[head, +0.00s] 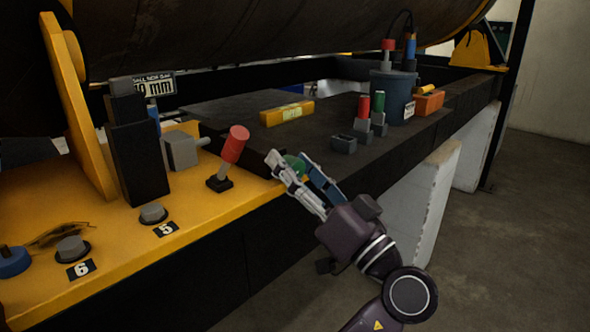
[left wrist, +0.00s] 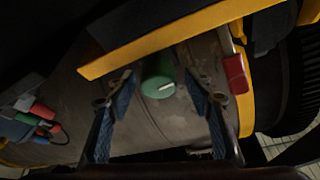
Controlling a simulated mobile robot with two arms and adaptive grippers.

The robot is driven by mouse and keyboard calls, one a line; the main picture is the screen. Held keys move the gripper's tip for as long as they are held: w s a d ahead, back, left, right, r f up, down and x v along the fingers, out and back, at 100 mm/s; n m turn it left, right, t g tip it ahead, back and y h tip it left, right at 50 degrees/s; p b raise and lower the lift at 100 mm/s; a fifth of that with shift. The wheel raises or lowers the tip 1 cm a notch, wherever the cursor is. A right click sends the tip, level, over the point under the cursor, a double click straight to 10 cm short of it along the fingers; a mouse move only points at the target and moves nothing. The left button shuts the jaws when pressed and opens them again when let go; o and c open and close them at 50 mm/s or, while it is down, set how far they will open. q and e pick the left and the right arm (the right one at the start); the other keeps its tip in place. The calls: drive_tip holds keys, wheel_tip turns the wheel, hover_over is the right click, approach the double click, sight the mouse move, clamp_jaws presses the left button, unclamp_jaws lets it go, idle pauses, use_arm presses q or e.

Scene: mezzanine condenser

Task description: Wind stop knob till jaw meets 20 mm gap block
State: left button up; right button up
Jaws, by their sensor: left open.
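The green stop knob (head: 297,163) is at the front edge of the dark bench, partly hidden by my fingers. In the left wrist view the knob (left wrist: 158,78) shows a white pointer mark and lies between my fingertips, with room on both sides. My left gripper (head: 289,161) is open around it, with no grip visible. A grey block (head: 181,150) with a short rod is beside a black upright (head: 138,160). A sign (head: 154,85) above reads partly "0 mm". I cannot tell which parts are the jaw and the gap block. My right gripper is out of view.
A red-handled lever (head: 234,146) stands left of the knob. Grey knobs marked 5 (head: 152,213) and 6 (head: 72,248) are on the yellow panel. A yellow block (head: 287,113), a blue-grey pot (head: 393,97) and an orange box (head: 429,103) are farther back.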

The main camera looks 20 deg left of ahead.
sight(295, 159)
use_arm(q)
wheel_tip(295, 159, up, 9)
drive_tip(key=shift+d+r, duration=0.1)
drive_tip(key=shift+r, duration=0.1)
idle(0.3)
